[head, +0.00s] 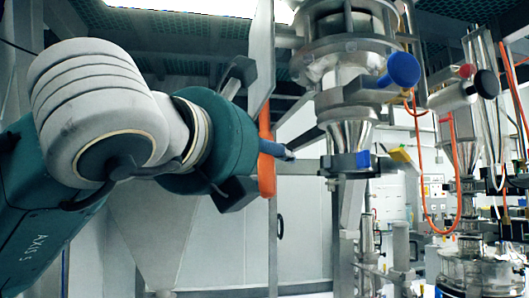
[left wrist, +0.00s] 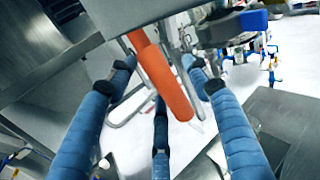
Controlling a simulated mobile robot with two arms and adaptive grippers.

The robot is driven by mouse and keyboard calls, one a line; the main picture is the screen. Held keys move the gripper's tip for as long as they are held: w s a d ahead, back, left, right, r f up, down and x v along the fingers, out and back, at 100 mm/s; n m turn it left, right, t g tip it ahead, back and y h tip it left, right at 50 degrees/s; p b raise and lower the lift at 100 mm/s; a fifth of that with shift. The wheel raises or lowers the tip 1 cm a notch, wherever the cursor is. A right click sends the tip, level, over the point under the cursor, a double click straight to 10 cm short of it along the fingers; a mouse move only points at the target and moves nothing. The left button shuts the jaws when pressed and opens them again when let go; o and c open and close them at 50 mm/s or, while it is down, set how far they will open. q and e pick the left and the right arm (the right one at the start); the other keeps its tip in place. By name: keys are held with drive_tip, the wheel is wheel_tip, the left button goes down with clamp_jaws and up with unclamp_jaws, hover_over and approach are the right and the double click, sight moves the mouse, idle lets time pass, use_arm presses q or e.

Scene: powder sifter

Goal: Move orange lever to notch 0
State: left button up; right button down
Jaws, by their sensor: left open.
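The orange lever (head: 267,174) hangs near the middle of the head view, beside a grey metal post. In the left wrist view the lever (left wrist: 163,78) runs slantwise between the open blue fingers of the left gripper (left wrist: 163,72), with gaps on both sides. I see no contact between finger and lever. No notch numbers can be read. My right gripper is not in view.
A steel sifter (head: 345,55) with a blue ball knob (head: 403,70) stands right of the lever. A metal post (head: 261,60) rises close to the gripper. Orange hoses (head: 427,180) hang farther right. In the wrist view a blue part (left wrist: 254,20) sits beyond the right finger.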

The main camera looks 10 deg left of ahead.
use_arm(q)
drive_tip(key=shift+w, duration=0.1)
clamp_jaws()
drive_tip(key=s+d+r+n+g+p, duration=0.2)
drive_tip(key=s+r+g, duration=0.1)
drive_tip(key=s, duration=0.4)
drive_tip(key=shift+s+d, duration=0.3)
drive_tip(key=shift+s, duration=0.05)
drive_tip(key=shift+r, duration=0.1)
drive_tip(key=shift+c, duration=0.4)
unclamp_jaws()
drive_tip(key=shift+o, duration=0.4)
